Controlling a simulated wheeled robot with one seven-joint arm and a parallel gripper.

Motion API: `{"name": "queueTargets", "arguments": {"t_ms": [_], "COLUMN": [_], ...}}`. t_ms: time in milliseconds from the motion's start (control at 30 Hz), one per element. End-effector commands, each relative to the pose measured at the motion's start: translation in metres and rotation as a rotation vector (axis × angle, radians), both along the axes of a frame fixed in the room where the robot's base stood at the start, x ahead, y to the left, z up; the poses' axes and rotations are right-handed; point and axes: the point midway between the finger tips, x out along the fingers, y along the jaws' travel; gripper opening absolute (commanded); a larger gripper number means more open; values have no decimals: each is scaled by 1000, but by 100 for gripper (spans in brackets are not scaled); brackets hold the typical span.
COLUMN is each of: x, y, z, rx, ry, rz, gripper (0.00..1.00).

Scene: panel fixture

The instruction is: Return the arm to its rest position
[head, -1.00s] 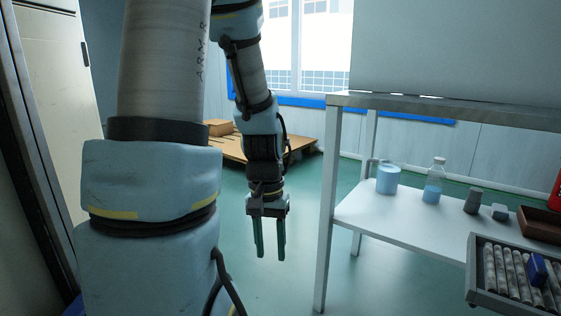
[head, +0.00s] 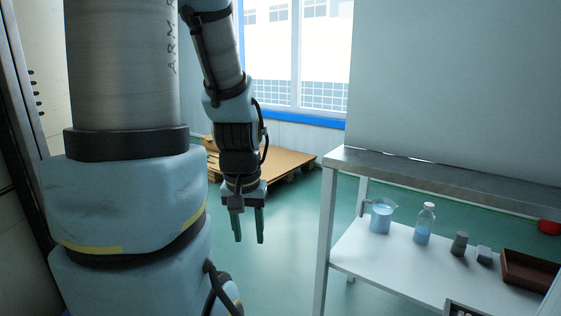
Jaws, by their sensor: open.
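My gripper (head: 249,226) hangs at the end of my arm, left of the middle in the head view. Its two dark green fingers point down and stand apart, with nothing between them. It is over open green floor, to the left of the shelf unit, and touches nothing that I can see. My arm comes down from the top of the picture with the wrist below it.
The shelf unit (head: 430,174) stands at the right. Its white lower shelf (head: 385,272) holds a beaker (head: 381,217), a bottle (head: 425,223), two small grey items and a brown tray (head: 528,270). A pallet with cardboard (head: 285,164) lies behind my gripper. The floor between is clear.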

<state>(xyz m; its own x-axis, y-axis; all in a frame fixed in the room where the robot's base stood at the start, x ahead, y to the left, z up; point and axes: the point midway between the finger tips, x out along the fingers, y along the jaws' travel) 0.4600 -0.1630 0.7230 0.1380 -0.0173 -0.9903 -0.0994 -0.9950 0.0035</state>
Motion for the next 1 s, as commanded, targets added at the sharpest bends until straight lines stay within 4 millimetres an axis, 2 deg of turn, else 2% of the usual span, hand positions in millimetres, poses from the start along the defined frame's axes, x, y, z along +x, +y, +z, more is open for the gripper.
{"name": "queueTargets", "arguments": {"t_ms": [33, 600, 800, 967, 1000], "x": [0, 0, 0, 0, 0], "y": [0, 0, 0, 0, 0], "z": [30, 183, 211, 216, 215], "rx": [0, 0, 0, 0, 0], "ry": [0, 0, 1, 1, 1], "rz": [0, 0, 0, 0, 0], "gripper": [45, 45, 45, 45, 49]}}
